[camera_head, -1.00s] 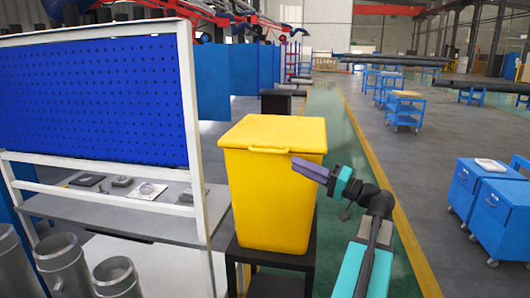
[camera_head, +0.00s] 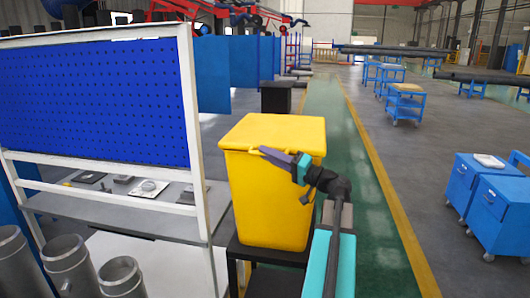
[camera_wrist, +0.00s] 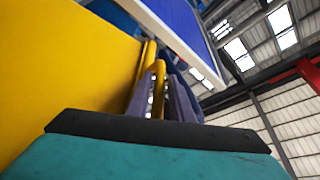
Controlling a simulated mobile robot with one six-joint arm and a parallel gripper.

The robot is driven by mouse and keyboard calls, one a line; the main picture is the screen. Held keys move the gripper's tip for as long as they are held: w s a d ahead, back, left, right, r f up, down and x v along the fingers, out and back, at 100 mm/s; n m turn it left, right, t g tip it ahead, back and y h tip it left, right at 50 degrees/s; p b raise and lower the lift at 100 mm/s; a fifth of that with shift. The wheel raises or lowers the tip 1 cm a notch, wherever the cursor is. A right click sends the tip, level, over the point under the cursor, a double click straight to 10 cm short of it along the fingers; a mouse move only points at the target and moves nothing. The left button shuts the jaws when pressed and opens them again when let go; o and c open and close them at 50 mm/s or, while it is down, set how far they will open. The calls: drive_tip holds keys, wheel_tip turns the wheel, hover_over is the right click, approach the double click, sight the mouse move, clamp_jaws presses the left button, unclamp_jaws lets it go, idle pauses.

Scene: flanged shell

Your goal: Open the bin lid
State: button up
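The yellow bin (camera_head: 268,205) stands upright on a black stand, with its flat yellow lid (camera_head: 280,132) down on top. A thin handle runs along the lid's front edge; my gripper hides part of it. My gripper (camera_head: 268,154) is at that front edge, its fingertips overlapping the handle in the head view. In the wrist view, the two grey-purple fingers (camera_wrist: 160,92) stand apart with a yellow bar (camera_wrist: 158,76), apparently the handle, between them. Narrow gaps show beside the bar, so the fingers look open around it. The bin's yellow side (camera_wrist: 65,70) fills the left.
A workbench frame with a blue pegboard (camera_head: 95,100) stands close on the bin's left. Metal cylinders (camera_head: 70,265) are at the lower left. Blue cabinets (camera_head: 495,200) stand at the right. The green floor lane (camera_head: 375,240) right of the bin is clear.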

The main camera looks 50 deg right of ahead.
drive_tip(key=shift+w+a+r, duration=0.1)
drive_tip(key=shift+w, duration=0.3)
